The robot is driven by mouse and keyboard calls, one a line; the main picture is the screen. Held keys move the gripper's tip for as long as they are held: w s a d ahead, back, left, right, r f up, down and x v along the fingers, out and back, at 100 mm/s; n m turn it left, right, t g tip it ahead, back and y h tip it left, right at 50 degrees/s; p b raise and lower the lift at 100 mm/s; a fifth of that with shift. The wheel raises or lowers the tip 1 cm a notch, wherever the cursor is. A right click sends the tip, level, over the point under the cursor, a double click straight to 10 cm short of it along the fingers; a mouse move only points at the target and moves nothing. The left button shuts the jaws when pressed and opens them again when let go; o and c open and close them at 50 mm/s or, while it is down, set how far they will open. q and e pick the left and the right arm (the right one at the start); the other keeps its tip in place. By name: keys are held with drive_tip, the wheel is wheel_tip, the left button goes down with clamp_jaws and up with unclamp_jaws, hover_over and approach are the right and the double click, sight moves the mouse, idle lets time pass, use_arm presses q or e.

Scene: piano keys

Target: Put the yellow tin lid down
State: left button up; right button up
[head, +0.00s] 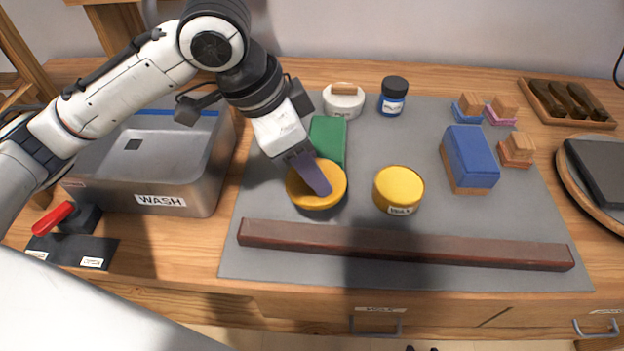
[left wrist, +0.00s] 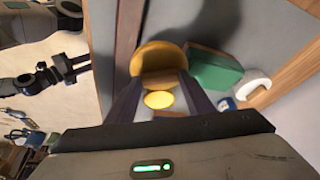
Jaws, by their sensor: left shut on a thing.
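My left gripper (head: 318,186) is shut on the yellow tin lid (head: 300,192), a round, shallow, orange-yellow piece. One purple finger lies across the lid in the head view. The lid (left wrist: 158,56) also shows at the fingertips in the left wrist view. It is over or on the grey mat, in front of the green block; I cannot tell whether it touches the mat. The yellow tin (head: 399,187), with a small label on its front, stands upright to the right, apart from the lid. My right gripper (left wrist: 78,65) shows small in the left wrist view.
A dark red bar (head: 400,245) lies along the front of the grey mat (head: 265,260). The green block (head: 328,138) is close behind the lid. The white tub (head: 343,101), blue jar (head: 393,97) and blue block (head: 470,158) stand further off. The metal wash basin (head: 190,180) is left.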

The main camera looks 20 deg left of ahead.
use_arm(q)
wheel_tip(320, 180, down, 4)
drive_tip(key=shift+r+b, duration=0.1)
drive_tip(key=shift+b, duration=0.3)
drive_tip(key=shift+f, duration=0.55)
drive_tip(key=o, duration=1)
use_arm(e)
drive_tip(key=shift+w+d, duration=0.1)
drive_tip(key=shift+w, duration=0.3)
use_arm(q)
drive_tip(key=shift+r, duration=0.1)
